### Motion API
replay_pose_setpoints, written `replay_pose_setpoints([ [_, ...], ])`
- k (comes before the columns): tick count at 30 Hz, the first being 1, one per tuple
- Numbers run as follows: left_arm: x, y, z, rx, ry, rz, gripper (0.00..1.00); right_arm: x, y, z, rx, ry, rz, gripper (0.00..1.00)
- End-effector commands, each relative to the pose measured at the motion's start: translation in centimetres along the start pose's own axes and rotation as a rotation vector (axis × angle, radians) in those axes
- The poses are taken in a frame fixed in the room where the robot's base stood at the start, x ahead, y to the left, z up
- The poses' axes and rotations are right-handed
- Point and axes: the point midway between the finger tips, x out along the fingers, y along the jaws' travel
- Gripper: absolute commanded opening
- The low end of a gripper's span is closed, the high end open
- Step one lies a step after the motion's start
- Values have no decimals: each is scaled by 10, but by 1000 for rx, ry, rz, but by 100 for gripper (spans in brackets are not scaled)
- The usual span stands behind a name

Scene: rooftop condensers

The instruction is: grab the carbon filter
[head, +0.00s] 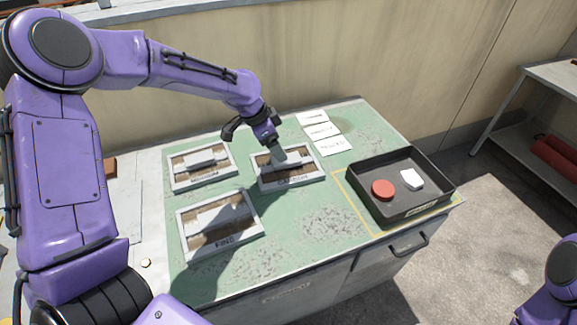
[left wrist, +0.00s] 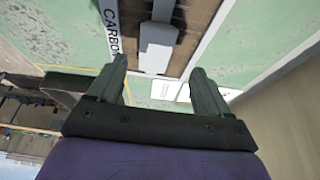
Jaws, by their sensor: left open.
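The carbon filter (head: 305,172) is a white-framed rectangle with a brown inside and a pale raised grip block across its middle. It lies flat on the green worktop, at the right of the back pair of similar filters. In the left wrist view, its frame reads CARBON and its grip block (left wrist: 158,46) shows just beyond the fingers. My left gripper (head: 277,152) is open over the carbon filter and partly hides it. Its two fingers (left wrist: 158,84) are apart with nothing between them. I cannot tell whether they touch the filter. My right gripper is out of view.
Similar framed filters lie at the back left (head: 202,182) and front left (head: 222,239). White cards (head: 322,131) lie behind to the right. A black tray (head: 372,210) at the right holds a red disc (head: 383,190) and a white piece (head: 412,180). The front middle worktop is clear.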

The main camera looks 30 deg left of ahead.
Motion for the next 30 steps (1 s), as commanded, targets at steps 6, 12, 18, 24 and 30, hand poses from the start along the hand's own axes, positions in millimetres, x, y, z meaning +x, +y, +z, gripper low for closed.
replay_pose_setpoints([
  [6,33,7,-2,0,-3,2,79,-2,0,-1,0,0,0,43],
  [12,56,7,-3,2,0,0,79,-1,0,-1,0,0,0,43],
  [18,56,7,-4,2,1,0,75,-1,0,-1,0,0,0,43],
  [24,56,7,-4,2,1,0,11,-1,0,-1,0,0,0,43],
  [30,56,7,-4,2,1,0,11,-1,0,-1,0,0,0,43],
])
